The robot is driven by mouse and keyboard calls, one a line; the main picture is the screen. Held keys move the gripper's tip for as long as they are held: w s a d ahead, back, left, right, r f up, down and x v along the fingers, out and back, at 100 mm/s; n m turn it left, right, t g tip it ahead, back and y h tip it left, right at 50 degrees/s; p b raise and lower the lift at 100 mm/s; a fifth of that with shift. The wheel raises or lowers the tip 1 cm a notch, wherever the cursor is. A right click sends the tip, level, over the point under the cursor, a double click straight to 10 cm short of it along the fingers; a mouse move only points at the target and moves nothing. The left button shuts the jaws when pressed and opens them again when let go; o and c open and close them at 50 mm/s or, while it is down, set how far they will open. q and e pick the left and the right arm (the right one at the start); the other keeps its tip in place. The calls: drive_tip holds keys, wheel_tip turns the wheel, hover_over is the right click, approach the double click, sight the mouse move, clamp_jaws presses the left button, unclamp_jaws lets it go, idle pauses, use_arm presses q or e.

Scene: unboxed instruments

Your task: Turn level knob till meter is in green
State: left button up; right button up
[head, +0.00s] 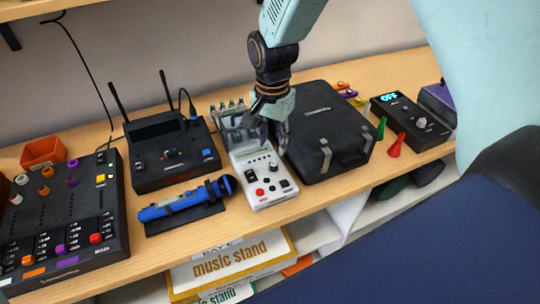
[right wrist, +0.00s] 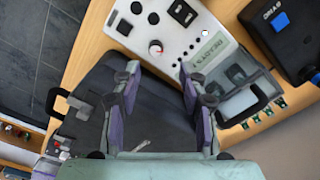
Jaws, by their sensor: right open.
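The white control box (head: 262,197) stands mid-shelf, with black switches and a red control on its face. I cannot make out a needle or a green zone on a meter. My right gripper (head: 269,128) hangs over the box's far end. In the right wrist view its fingers (right wrist: 160,82) are apart and empty, with the knob ahead of the gap, seemingly untouched. My left gripper is in neither view.
A black hard case (head: 325,130) stands close right of the box. A blue microphone (head: 180,203) on a dark stand and a black receiver with antennas (head: 175,160) are left. A mixer (head: 60,230) is far left. A black unit reading OFF (head: 412,123) is right.

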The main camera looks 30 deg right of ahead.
sight(274, 164)
drive_tip(key=f, duration=0.6)
drive_tip(key=shift+s+d, duration=0.2)
drive_tip(key=shift+s, duration=0.1)
drive_tip(key=shift+w+a+f, duration=0.15)
drive_tip(key=shift+f, duration=0.2)
drive_tip(key=shift+s+d+r, duration=0.2)
drive_tip(key=shift+s, duration=0.15)
drive_tip(key=shift+c, duration=0.6)
drive_tip(key=shift+w+a+f, duration=0.15)
drive_tip(key=shift+w, duration=0.2)
drive_tip(key=c, duration=0.6)
drive_tip(key=shift+s, duration=0.15)
clamp_jaws()
